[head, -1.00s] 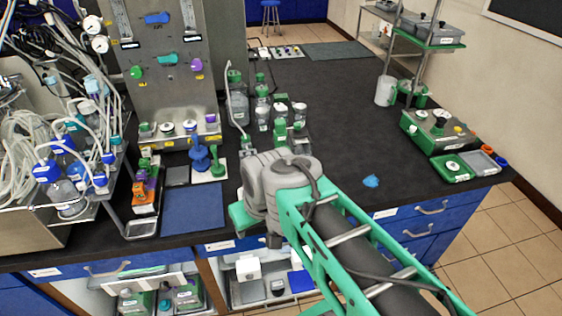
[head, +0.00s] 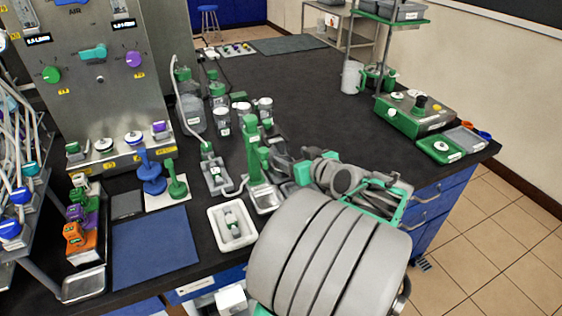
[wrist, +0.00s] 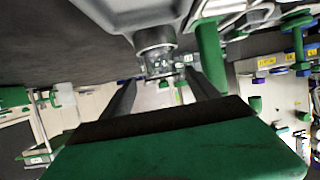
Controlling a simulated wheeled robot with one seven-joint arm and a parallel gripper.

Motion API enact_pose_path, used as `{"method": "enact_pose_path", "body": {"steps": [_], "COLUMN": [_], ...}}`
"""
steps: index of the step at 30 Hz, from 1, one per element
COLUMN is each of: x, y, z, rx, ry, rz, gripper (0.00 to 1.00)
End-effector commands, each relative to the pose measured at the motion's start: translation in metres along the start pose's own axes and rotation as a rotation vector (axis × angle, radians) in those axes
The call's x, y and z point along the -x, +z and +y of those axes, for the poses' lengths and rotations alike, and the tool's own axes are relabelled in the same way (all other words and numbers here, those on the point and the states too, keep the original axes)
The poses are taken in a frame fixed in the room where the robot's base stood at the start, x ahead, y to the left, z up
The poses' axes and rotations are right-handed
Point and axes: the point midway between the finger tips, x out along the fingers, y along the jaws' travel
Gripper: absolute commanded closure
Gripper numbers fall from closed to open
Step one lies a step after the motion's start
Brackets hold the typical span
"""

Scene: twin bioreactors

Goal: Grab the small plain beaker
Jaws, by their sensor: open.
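My gripper (wrist: 162,80) shows in the wrist view with its two dark fingers apart and nothing clearly held between them. In the head view my arm hides much of the gripper, which is low over the bench beside a green stand (head: 253,150). A clear glassy piece (wrist: 160,64) with a grey collar above it shows beyond the fingertips in the wrist view. I cannot tell whether it is the small plain beaker. A white jug-like vessel (head: 351,77) stands at the back right, far from my gripper. No small plain beaker can be made out for certain.
A white tray (head: 213,238) with a small item lies at the front edge. A blue mat (head: 155,250) is to the left. A green-cased device (head: 410,116) stands at right. The bench's back middle is clear.

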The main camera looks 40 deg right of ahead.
Motion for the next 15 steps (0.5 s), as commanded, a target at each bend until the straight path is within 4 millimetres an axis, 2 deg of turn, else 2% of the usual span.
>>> {"method": "enact_pose_path", "body": {"steps": [3,7,14,15], "x": [-0.023,-0.042,-0.045,-0.045], "y": [0.001,0.001,0.002,0.002], "z": [-0.004,-0.004,-0.001,-0.001], "rx": [0.000,-0.001,-0.002,-0.002], "ry": [-0.007,-0.004,0.002,0.002], "rz": [-0.003,-0.003,-0.002,-0.002], "gripper": [0.30,0.30,0.30,0.33]}}
